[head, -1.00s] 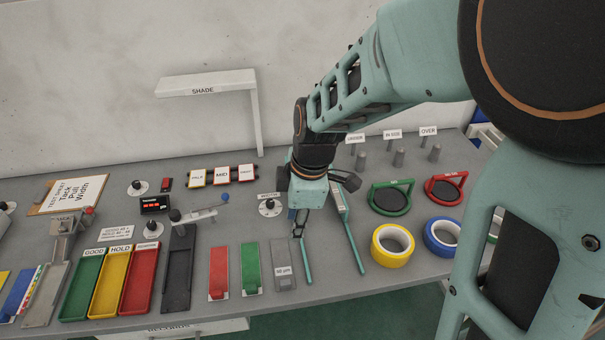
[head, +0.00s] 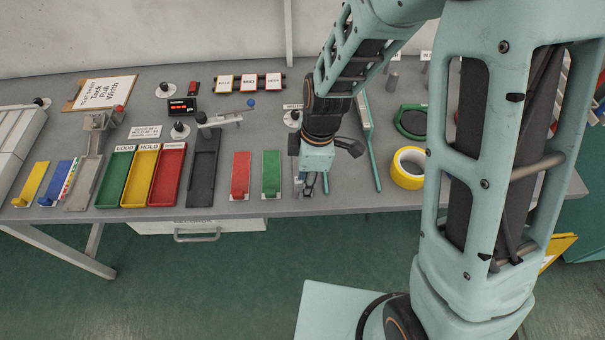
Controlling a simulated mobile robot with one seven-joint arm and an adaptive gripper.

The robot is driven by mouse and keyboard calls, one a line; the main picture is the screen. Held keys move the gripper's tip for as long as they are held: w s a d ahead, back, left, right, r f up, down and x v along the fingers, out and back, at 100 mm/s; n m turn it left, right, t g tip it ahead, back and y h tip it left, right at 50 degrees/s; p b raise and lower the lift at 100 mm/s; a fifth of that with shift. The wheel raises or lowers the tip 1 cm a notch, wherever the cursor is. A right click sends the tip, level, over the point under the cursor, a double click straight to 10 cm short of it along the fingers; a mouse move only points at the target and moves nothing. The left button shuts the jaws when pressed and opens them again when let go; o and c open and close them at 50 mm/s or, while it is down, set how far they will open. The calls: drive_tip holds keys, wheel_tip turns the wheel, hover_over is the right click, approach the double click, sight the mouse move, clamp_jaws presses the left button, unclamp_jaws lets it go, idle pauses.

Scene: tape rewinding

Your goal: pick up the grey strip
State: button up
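The grey strip (head: 298,188) lies on the table just right of the green strip (head: 271,174). It is mostly hidden by my gripper (head: 309,188), which points down over it. The fingers are small and dark here. I cannot tell whether they touch the strip or how far apart they are.
A red strip (head: 240,175) lies left of the green one. A yellow tape roll (head: 408,168) sits beyond. The table's front edge is close.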

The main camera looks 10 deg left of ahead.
drive_tip(key=shift+a+f, duration=0.1)
drive_tip(key=shift+f, duration=1.05)
clamp_jaws()
